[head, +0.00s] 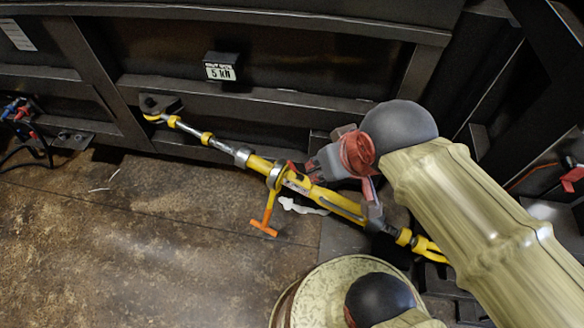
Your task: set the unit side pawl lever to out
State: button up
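A yellow ratchet turnbuckle (260,165) runs slantwise from a bracket on the dark steel wall at upper left to a yellow hook end (428,248) at lower right. I cannot tell for sure which small part is the unit side pawl lever; the turnbuckle's right part is partly covered by my arm. My gripper (345,185), grey and red, is at the right half of the turnbuckle, over or beside its yellow body. Its fingertips are too hidden to tell contact or opening.
A small display reading 5 kN (220,70) sits on the dark wall above the turnbuckle. Red and blue hose fittings (22,110) are at far left. A white scrap (302,207) lies by the turnbuckle. The brown floor at lower left is mostly clear.

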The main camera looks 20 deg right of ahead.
jog(key=w+f+n+g+p, duration=0.1)
jog(key=w+f+g+p, duration=0.4)
jog(key=w+f+p, duration=0.15)
jog(key=n+h+p, duration=0.1)
jog(key=n+p, duration=0.3)
jog(key=n, duration=0.1)
send_over(290, 162)
notch_tip(290, 162, down, 16)
notch_tip(290, 162, down, 7)
jog(key=b, duration=0.2)
jog(key=shift+w+d+f+b, duration=0.1)
jog(key=shift+f+b, duration=0.1)
jog(key=shift+b, duration=0.1)
jog(key=c, duration=0.4)
jog(key=c, duration=0.3)
grip_shut()
